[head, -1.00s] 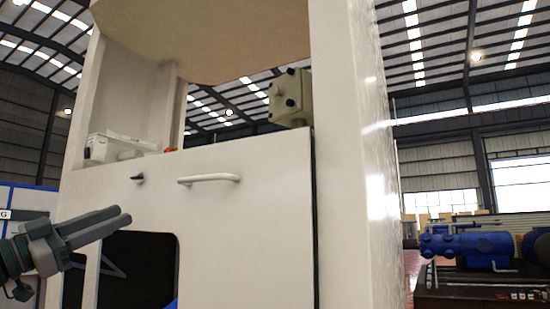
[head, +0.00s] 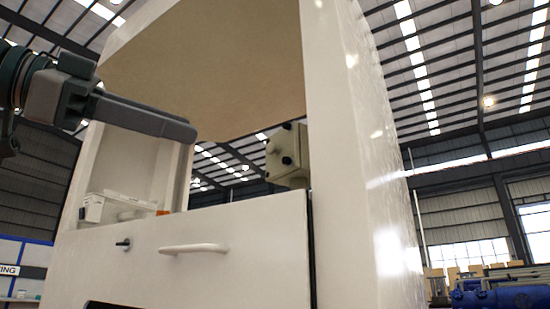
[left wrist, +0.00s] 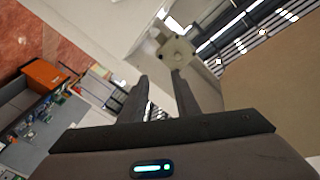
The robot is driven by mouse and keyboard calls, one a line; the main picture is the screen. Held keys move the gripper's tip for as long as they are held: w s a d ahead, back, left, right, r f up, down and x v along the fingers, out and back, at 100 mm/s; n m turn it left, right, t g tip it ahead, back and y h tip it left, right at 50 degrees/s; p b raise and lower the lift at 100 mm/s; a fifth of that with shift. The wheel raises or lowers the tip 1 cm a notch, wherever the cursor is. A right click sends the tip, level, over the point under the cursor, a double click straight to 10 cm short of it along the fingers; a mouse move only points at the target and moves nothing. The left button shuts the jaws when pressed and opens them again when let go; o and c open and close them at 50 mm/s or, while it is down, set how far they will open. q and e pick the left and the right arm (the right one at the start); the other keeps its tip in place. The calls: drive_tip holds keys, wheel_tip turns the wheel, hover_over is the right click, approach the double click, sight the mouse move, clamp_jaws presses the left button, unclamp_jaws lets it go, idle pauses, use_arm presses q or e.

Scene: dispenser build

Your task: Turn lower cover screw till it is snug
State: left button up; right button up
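A beige box (head: 287,157) with dark round knobs or screw heads stands behind the top edge of the white front panel in the head view. It also shows beyond the fingertips in the left wrist view (left wrist: 178,50). I cannot tell which dark spot is the lower cover screw. My left gripper (head: 190,130) is raised at the upper left of the head view, pointing right, apart from the box. In the left wrist view its two fingers (left wrist: 160,80) stand apart with nothing between them. My right gripper is not in view.
The white machine's front panel (head: 220,265) has a handle (head: 194,248) and a small dark knob (head: 123,244). A tan overhanging board (head: 220,75) closes the opening above. A white box (head: 95,208) sits at the opening's left. The right post (head: 345,150) bounds it.

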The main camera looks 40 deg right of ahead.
use_arm(q)
drive_tip(key=shift+a, duration=0.2)
drive_tip(key=shift+d, duration=0.1)
drive_tip(key=p, duration=0.7)
approach(285, 161)
drive_tip(key=d, duration=0.6)
drive_tip(key=shift+w+d+r, duration=0.1)
drive_tip(key=shift+d+r, duration=0.05)
drive_tip(key=shift+d, duration=0.2)
drive_tip(key=shift+d+p, duration=0.35)
drive_tip(key=shift+d, duration=0.2)
drive_tip(key=shift+c, duration=0.2)
clamp_jaws()
